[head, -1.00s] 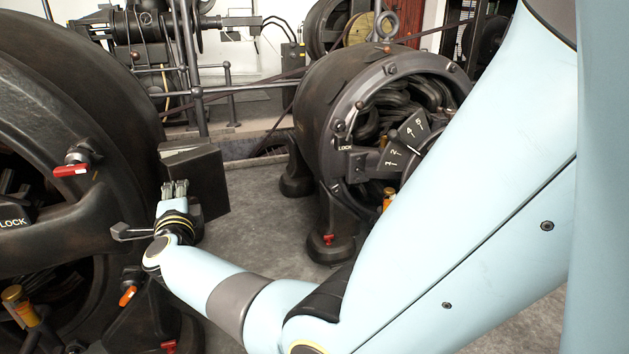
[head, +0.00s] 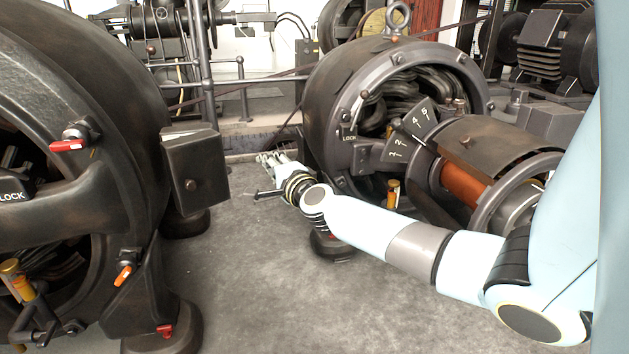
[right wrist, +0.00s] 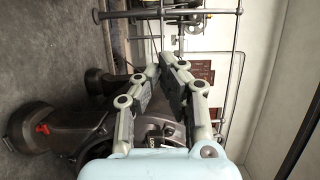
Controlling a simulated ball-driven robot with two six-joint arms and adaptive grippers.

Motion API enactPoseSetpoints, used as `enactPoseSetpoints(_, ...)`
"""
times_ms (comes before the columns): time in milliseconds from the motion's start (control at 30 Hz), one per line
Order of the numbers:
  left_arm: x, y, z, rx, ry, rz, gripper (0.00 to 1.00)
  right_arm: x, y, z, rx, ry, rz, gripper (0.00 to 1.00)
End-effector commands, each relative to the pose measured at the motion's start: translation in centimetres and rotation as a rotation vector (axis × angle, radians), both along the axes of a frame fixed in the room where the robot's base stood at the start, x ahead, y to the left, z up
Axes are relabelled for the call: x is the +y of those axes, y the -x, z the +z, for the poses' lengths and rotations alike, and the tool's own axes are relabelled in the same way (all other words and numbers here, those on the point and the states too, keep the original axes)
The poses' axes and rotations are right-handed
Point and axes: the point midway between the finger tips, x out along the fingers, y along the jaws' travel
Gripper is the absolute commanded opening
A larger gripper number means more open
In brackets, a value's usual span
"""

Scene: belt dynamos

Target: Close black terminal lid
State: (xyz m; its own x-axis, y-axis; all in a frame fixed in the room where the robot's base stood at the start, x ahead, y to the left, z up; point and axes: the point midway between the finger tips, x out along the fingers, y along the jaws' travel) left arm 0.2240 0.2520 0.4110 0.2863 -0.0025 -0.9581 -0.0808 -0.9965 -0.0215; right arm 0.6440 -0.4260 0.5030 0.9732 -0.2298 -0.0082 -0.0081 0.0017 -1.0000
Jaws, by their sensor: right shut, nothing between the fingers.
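The black terminal box (head: 206,172) is on the right side of the big left dynamo. Its dark lid (head: 180,178) faces me with a small round knob, and a paler edge shows along the top. I cannot tell whether the lid sits fully flush. My right gripper (head: 265,160) is to the right of the box in the head view, apart from it, in front of the middle dynamo. Its fingers are shut and empty; they also show converging in the right wrist view (right wrist: 166,66). My left gripper is not in view.
The middle dynamo (head: 330,95) with numbered plates stands close beside my right gripper. Red handles (head: 68,145) and an orange one (head: 123,275) stick out from the left dynamo. Pipe railings (head: 205,70) stand behind. The grey floor (head: 270,270) between the dynamos is clear.

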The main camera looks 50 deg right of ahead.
Motion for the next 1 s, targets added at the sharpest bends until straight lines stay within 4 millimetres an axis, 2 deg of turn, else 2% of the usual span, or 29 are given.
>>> enactPoseSetpoints(33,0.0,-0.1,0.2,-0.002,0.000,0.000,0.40,-1.1,0.5,0.4,-0.003,0.007,0.000,0.00)
enactPoseSetpoints(67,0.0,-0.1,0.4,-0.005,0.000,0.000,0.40,-1.3,1.0,0.5,-0.003,0.005,0.000,0.00)
enactPoseSetpoints(500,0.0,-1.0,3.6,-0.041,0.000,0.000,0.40,1.1,10.6,0.7,-0.005,0.000,-0.002,0.00)
enactPoseSetpoints(600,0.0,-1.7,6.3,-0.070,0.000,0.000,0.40,1.3,10.9,3.0,-0.012,-0.011,-0.008,0.00)
enactPoseSetpoints(667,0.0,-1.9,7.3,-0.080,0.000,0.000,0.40,1.4,11.2,3.7,-0.010,-0.015,-0.011,0.00)
enactPoseSetpoints(800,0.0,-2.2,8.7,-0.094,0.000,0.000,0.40,1.4,12.1,3.0,0.024,-0.011,-0.019,0.00)
enactPoseSetpoints(1000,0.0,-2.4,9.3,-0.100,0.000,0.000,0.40,1.4,12.6,2.5,0.045,-0.006,-0.024,0.00)
